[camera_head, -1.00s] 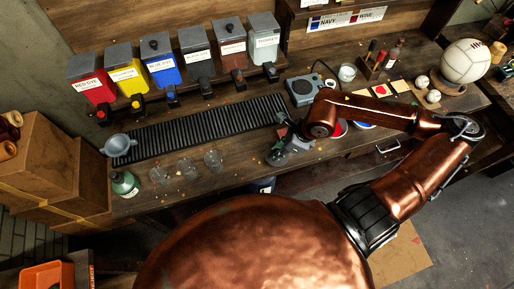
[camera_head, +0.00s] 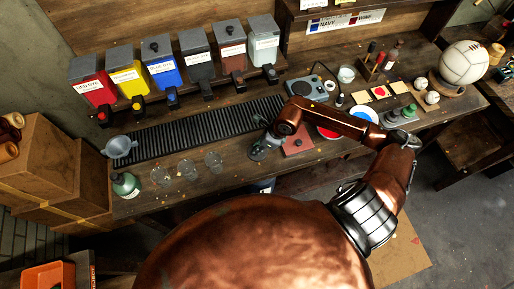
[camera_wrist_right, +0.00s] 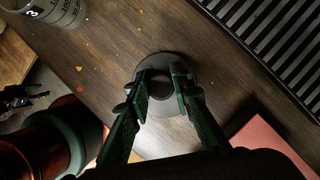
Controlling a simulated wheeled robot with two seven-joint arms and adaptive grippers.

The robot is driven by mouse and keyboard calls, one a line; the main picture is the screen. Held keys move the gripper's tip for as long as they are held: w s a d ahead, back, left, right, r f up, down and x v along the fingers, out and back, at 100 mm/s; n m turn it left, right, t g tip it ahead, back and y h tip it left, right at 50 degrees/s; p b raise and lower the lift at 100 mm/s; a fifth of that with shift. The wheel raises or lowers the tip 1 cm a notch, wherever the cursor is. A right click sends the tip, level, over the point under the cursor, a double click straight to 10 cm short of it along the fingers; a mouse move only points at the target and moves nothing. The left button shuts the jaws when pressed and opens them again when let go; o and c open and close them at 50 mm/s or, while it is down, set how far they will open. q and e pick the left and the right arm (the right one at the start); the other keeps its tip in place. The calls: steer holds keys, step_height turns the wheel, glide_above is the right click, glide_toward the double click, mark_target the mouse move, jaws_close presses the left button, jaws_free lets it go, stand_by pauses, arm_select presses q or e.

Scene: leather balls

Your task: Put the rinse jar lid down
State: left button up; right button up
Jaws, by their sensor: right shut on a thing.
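The lid is a dark round disc (camera_wrist_right: 183,62) in the right wrist view, over the brown bench top (camera_wrist_right: 85,50). My right gripper (camera_wrist_right: 166,84) is shut on its middle, with a green finger on each side. In the head view my right gripper (camera_head: 264,146) is above the bench, just in front of the black slatted rack's right part. The lid is small and partly hidden there. I cannot tell whether the lid touches the wood. My left gripper is not in view.
Clear glasses (camera_head: 188,170) stand left of the gripper; one (camera_wrist_right: 60,10) shows in the wrist view. The slatted rack (camera_head: 200,130) lies behind. A reddish slab (camera_head: 298,146) is close on the right. Bare wood lies between glasses and gripper.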

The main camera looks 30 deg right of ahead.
steer(key=shift+f, duration=0.45)
steer(key=o, duration=0.9)
steer(key=v, duration=1.2)
steer(key=shift+b, duration=0.4)
